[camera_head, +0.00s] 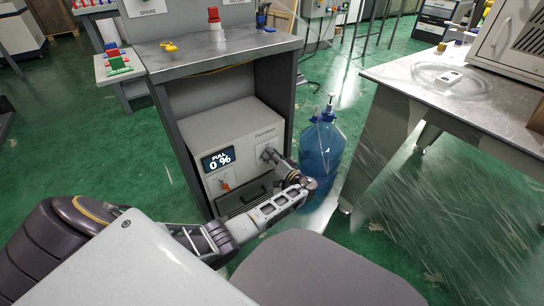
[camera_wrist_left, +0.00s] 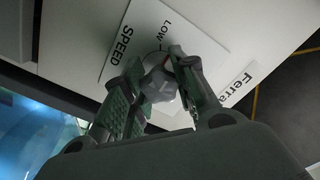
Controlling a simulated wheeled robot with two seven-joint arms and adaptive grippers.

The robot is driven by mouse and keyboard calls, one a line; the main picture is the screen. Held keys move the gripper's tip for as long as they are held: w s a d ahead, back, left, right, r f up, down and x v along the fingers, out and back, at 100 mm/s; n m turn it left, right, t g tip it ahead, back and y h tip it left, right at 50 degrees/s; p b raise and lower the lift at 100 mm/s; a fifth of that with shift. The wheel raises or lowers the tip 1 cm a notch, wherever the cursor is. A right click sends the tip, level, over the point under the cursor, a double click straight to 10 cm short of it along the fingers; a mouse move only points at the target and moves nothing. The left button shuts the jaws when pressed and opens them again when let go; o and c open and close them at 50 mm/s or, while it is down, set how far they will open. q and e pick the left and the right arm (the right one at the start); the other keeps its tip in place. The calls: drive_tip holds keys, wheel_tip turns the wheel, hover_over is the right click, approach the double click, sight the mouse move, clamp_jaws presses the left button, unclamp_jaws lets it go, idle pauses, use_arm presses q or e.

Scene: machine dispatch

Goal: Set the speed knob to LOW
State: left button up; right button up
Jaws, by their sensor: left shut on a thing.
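The machine (camera_head: 232,140) is a pale box inside a dark-framed bench, with a display (camera_head: 218,160) reading "PULL 0 %". My left gripper (camera_head: 270,156) is at the right part of its front face. In the left wrist view the grey speed knob (camera_wrist_left: 161,86) sits between the two fingers of my left gripper (camera_wrist_left: 163,80), which is shut on it. A white label plate (camera_wrist_left: 190,32) behind it reads "SPEED" and "LOW", with a short tick beside LOW. I cannot tell which mark the knob points to. The fingers hide its sides. My right gripper is not in view.
An orange knob or switch (camera_head: 225,185) and a dark drawer slot (camera_head: 245,196) are on the machine front. A blue water bottle (camera_head: 322,150) stands close on the right. A metal table (camera_head: 400,75) is farther right. Green floor (camera_head: 350,80) is open between them.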

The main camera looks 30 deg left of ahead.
use_arm(q)
drive_tip(key=n, duration=0.5)
idle(0.5)
drive_tip(key=o, duration=1.1)
drive_tip(key=shift+c, duration=0.2)
drive_tip(key=v, duration=1.2)
drive_tip(key=shift+s+f, duration=0.1)
